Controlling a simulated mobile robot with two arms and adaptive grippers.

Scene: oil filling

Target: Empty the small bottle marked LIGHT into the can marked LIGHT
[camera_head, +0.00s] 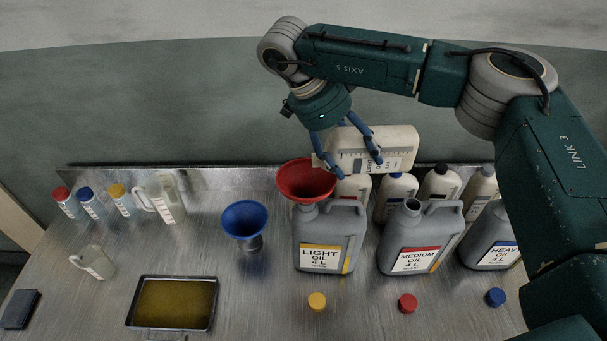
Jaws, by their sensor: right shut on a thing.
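My right gripper (345,151) is shut on a cream bottle (385,146) and holds it tipped on its side above the red funnel (306,180). The bottle's mouth end points left, over the funnel. Its label is too small to read for certain. The red funnel sits in the neck of the grey can marked LIGHT OIL 4 L (327,236). Whether oil is flowing cannot be told. My left gripper is not in view.
Grey cans marked MEDIUM (413,238) and HEAVY (490,240) stand to the right, with several small bottles (397,190) behind. A blue funnel (245,220) stands left of the LIGHT can. An oil tray (214,318) and loose caps (317,301) lie in front.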

